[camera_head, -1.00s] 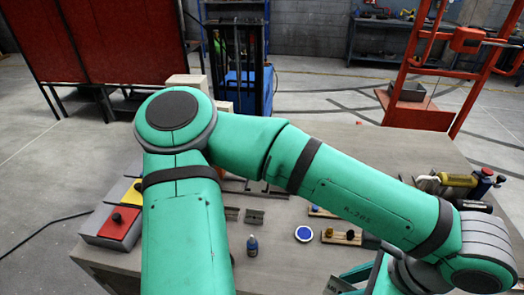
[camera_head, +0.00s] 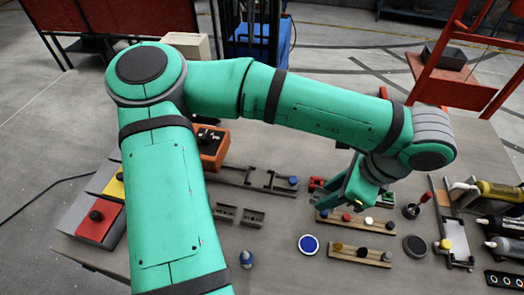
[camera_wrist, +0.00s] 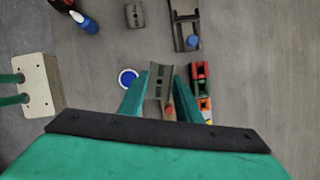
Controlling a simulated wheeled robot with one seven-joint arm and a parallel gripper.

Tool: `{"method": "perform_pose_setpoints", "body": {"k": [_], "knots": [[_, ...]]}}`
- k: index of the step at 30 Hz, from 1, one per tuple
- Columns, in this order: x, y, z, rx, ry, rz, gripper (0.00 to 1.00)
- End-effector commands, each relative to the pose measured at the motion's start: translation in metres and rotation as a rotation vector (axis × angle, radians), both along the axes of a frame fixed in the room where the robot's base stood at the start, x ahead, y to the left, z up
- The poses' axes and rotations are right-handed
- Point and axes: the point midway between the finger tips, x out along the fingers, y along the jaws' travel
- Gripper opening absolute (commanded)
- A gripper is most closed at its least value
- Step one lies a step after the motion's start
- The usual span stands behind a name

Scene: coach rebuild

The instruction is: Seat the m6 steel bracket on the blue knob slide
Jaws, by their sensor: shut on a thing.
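My gripper (camera_wrist: 160,95) has its green fingers closed on the sides of a grey steel bracket (camera_wrist: 159,80). The marks on the bracket are too small to read. In the head view my gripper (camera_head: 352,190) hangs over the table beyond the plank racks, and the held bracket cannot be made out. The blue knob slide (camera_head: 240,176) is a dark rail on the table, left of my gripper, with its blue knob at the right end. In the wrist view the slide (camera_wrist: 181,14) is ahead at upper right, apart from the held bracket.
Two grey brackets (camera_head: 238,214) lie near the slide. An orange box (camera_head: 212,150) stands behind it. A white-knob slide (camera_head: 447,235) and tubes lie at right.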

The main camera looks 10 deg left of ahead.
Motion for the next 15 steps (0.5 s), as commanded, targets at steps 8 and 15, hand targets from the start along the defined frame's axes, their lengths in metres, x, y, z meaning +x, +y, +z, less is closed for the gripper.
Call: {"method": "perform_pose_setpoints", "body": {"k": [8, 15], "knots": [[0.077, 0.111, -0.019, 0.006, 0.001, 0.196, 0.07], [0.097, 0.171, -0.029, 0.022, 0.006, 0.276, 0.07]]}}
